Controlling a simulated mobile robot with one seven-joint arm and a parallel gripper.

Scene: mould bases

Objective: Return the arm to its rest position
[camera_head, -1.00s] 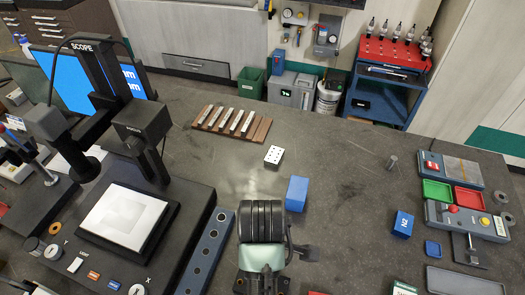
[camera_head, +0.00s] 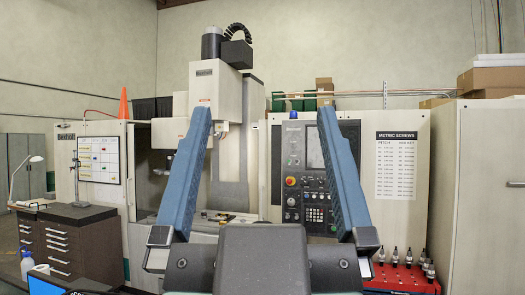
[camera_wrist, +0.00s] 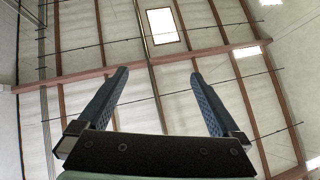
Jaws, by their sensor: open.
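My gripper (camera_head: 263,112) fills the lower middle of the head view, its two blue fingers wide apart and pointing up, with nothing between them. In the wrist view my gripper (camera_wrist: 159,73) is also open and empty, and it faces the ceiling. My arm below the gripper body is mostly out of the head view.
A milling machine (camera_head: 213,88) and its control panel (camera_head: 291,163) stand behind my gripper. A brown drawer cabinet (camera_head: 75,240) is at left, a red tool rack (camera_head: 400,276) at lower right. The bench top is mostly out of view.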

